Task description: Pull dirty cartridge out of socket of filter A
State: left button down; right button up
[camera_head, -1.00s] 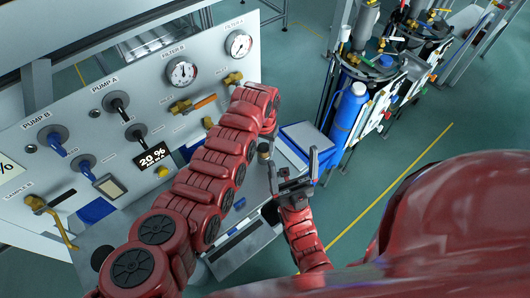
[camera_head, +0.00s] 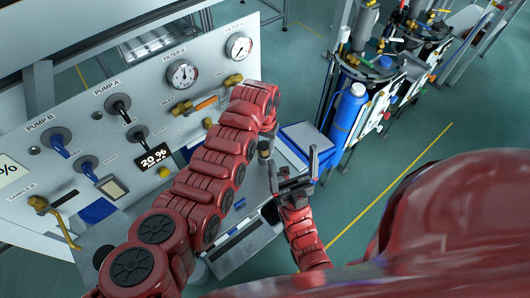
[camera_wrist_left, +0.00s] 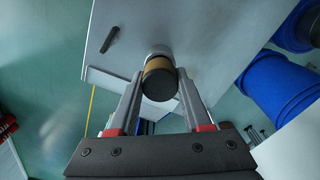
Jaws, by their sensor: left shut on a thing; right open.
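In the left wrist view, the cartridge (camera_wrist_left: 159,78) is a short cylinder with a tan band and a dark round end. My left gripper (camera_wrist_left: 161,84) is shut on it, one finger on each side. A light grey ring (camera_wrist_left: 158,51) lies behind it against a grey surface; I cannot tell how deep the cartridge sits. In the head view, a small brown and dark cylinder (camera_head: 264,150) shows below the end of my left arm, whose fingers are largely hidden. My right gripper (camera_head: 294,184) is open and empty, just below and right of it.
The panel (camera_head: 75,100) with gauges, knobs and valves fills the left. The gauge of filter A (camera_head: 239,47) is at its upper right. A blue box (camera_head: 303,138) sits behind the grippers. Blue cylinder (camera_head: 350,107) equipment stands farther right; open floor lies beyond.

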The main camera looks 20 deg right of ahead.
aim_at(264, 145)
pick_arm(q)
jog(key=shift+r+p, duration=0.9)
jog(key=shift+r, duration=0.8)
jog(key=shift+r, duration=0.1)
jog(key=shift+r+p, duration=0.65)
jog(key=shift+r, duration=1.85)
notch_tip(264, 145, up, 8)
jog(key=p, duration=0.1)
jog(key=shift+f, duration=0.25)
